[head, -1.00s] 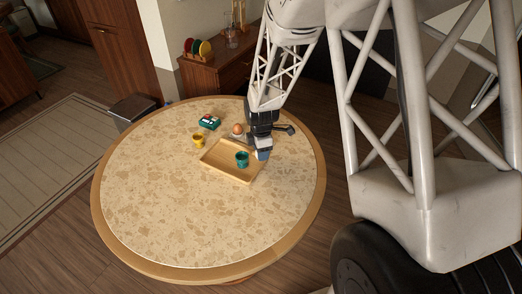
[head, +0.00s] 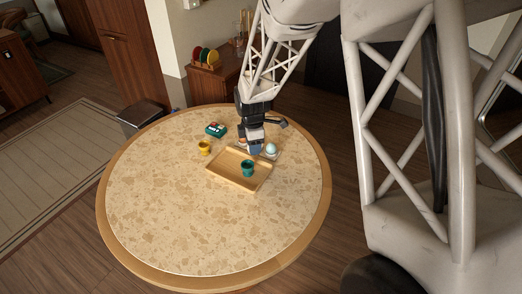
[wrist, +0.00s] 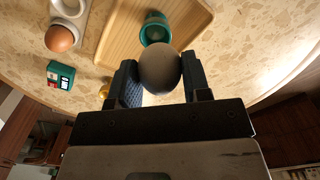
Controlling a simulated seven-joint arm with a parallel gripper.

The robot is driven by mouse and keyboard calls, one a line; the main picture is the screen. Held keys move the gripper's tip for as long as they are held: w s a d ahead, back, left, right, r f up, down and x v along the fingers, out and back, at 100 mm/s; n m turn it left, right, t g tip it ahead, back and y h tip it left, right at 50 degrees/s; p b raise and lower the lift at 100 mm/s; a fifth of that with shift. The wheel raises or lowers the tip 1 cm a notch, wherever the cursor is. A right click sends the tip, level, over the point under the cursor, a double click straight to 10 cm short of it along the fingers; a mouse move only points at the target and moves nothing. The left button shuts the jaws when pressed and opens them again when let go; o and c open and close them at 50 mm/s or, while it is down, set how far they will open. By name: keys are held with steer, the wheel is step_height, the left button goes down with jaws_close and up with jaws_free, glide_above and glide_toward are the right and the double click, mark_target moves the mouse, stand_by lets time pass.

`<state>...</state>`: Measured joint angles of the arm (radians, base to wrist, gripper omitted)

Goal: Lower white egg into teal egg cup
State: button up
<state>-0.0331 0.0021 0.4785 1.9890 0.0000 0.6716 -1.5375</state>
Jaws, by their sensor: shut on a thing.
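My gripper (wrist: 160,85) is shut on an egg (wrist: 160,68), which looks grey in shadow between the two fingers in the wrist view. The teal egg cup (head: 248,168) stands upright on the wooden tray (head: 222,171). In the wrist view the teal cup (wrist: 155,25) shows just beyond the held egg, which overlaps its near edge. In the head view my gripper (head: 255,151) is above the tray's back side, behind the cup, and hides the held egg. I cannot tell the height of the egg over the cup.
A brown egg (wrist: 59,38) sits in a white holder (wrist: 70,8). A yellow cup (head: 205,147) and a teal box (head: 216,130) stand left of the tray. The table's front is clear.

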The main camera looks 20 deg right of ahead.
steer(key=shift+w+a+f, duration=0.3)
steer(key=shift+a+f, duration=0.25)
steer(key=shift+f, duration=0.05)
steer(key=shift+w+a+f, duration=0.25)
steer(key=shift+a+f, duration=0.3)
steer(key=shift+f, duration=0.2)
steer(key=shift+f, duration=0.3)
steer(key=shift+f, duration=2.55)
stand_by(3.1)
steer(key=o, duration=0.7)
